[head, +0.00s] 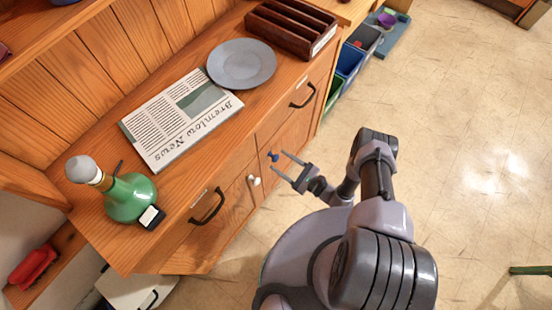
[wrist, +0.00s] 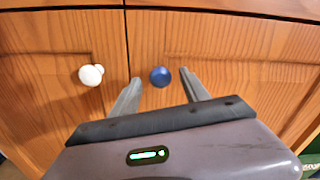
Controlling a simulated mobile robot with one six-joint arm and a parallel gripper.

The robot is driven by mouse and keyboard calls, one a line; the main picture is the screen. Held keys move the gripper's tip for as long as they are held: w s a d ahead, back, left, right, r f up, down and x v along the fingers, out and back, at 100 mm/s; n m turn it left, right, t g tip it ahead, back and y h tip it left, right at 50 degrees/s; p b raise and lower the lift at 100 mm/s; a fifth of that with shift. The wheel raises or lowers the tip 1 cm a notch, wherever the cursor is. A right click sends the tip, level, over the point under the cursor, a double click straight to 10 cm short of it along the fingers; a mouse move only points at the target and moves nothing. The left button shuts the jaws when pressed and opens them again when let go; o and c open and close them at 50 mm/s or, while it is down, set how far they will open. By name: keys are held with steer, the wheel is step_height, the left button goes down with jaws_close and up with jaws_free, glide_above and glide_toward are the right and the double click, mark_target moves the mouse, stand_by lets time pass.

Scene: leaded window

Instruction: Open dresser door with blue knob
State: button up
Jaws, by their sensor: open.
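The wooden dresser (head: 240,165) stands at the left in the head view. A blue knob (head: 273,156) sits on its right lower door (wrist: 220,50); in the wrist view the blue knob (wrist: 160,77) is near the centre. A white knob (head: 254,181) sits on the left lower door (wrist: 50,70). My gripper (head: 280,164) is open and empty, its fingers pointing at the dresser front. In the wrist view the blue knob appears between the fingertips (wrist: 158,75), with no clear contact. Both doors look shut, with a thin dark seam between them.
Black drawer handles (head: 303,96) project above the doors. On the dresser top are a newspaper (head: 170,130), a grey plate (head: 241,64), a brown rack (head: 290,25) and a green flask (head: 130,198). Bins (head: 350,60) stand beyond the dresser.

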mark_target(276, 159)
steer(key=shift+x, duration=1.55)
steer(key=shift+d, duration=0.1)
jaws_close()
